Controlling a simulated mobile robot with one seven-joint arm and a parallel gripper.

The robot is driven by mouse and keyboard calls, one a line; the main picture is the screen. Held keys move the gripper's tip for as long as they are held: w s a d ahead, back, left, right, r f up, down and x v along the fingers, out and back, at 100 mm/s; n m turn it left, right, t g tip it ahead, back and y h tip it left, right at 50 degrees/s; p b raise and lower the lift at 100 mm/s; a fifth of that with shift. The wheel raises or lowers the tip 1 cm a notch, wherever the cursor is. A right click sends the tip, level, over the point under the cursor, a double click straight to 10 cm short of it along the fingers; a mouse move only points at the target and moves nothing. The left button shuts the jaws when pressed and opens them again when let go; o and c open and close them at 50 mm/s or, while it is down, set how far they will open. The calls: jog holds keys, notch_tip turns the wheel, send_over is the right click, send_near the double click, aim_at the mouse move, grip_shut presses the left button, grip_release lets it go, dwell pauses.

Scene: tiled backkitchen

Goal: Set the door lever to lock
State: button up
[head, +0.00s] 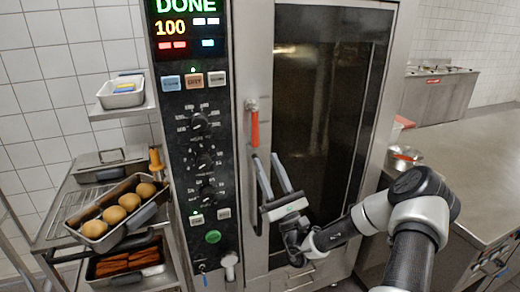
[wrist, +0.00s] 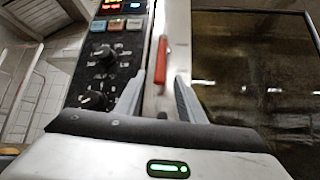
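The door lever (head: 255,128) has a red grip and hangs straight down from a metal pivot on the oven door's left edge. In the wrist view the red lever (wrist: 161,62) shows ahead, in line with the gap between my fingers. My gripper (head: 266,156) is open and empty, with its two grey fingers pointing up just below the lever. Its fingertips also show in the wrist view (wrist: 160,78), on either side of the lever's lower end. I see no clear contact with the lever.
The oven door's dark glass (head: 325,90) is right of the lever, and the control panel (head: 200,130) with knobs is left; its display reads DONE. A trolley with a tray of rolls (head: 105,238) stands at left. A steel counter (head: 470,165) is at right.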

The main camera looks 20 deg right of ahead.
jog(key=v, duration=0.7)
jog(key=shift+b, duration=0.3)
